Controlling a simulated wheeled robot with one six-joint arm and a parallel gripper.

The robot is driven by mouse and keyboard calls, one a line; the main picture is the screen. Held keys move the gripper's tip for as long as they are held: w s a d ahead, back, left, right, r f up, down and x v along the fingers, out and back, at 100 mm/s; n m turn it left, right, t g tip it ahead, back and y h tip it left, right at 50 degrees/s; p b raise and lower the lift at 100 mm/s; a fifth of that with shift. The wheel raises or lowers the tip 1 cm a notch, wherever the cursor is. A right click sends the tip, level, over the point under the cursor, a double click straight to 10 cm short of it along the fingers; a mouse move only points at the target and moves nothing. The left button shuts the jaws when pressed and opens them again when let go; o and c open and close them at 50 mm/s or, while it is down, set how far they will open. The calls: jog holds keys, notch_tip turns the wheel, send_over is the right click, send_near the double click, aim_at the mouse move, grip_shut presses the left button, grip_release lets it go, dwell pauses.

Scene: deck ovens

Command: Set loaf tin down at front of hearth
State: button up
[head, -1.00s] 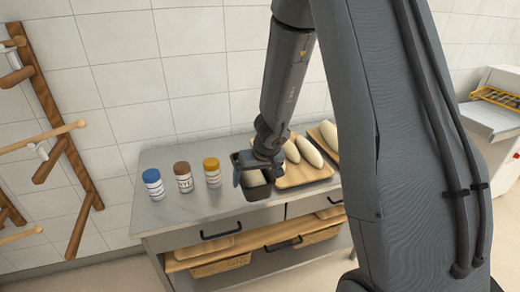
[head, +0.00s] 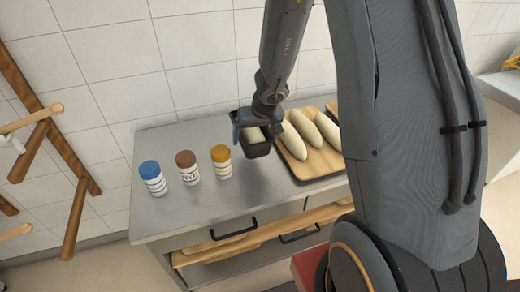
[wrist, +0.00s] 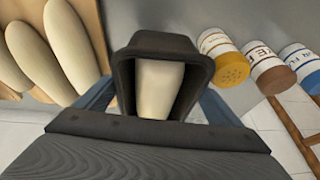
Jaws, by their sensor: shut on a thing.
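The loaf tin (head: 259,149) is dark, with pale dough inside. It is at the back of the steel table, between the yellow-lidded jar and the board of loaves. My gripper (head: 253,125) is shut on the tin from above. In the wrist view the tin (wrist: 190,62) fills the middle, with the dough showing in its opening. I cannot tell whether the tin touches the tabletop. No oven hearth is in view.
Blue-, brown- and yellow-lidded jars (head: 154,180) stand left on the steel table (head: 215,205). Right of the tin, a wooden board (head: 322,165) holds several pale loaves. The table front is clear.

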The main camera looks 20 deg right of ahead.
jog(key=shift+f+b, duration=3)
jog(key=shift+f, duration=1.25)
jog(key=shift+f, duration=0.1)
jog(key=o, duration=1.1)
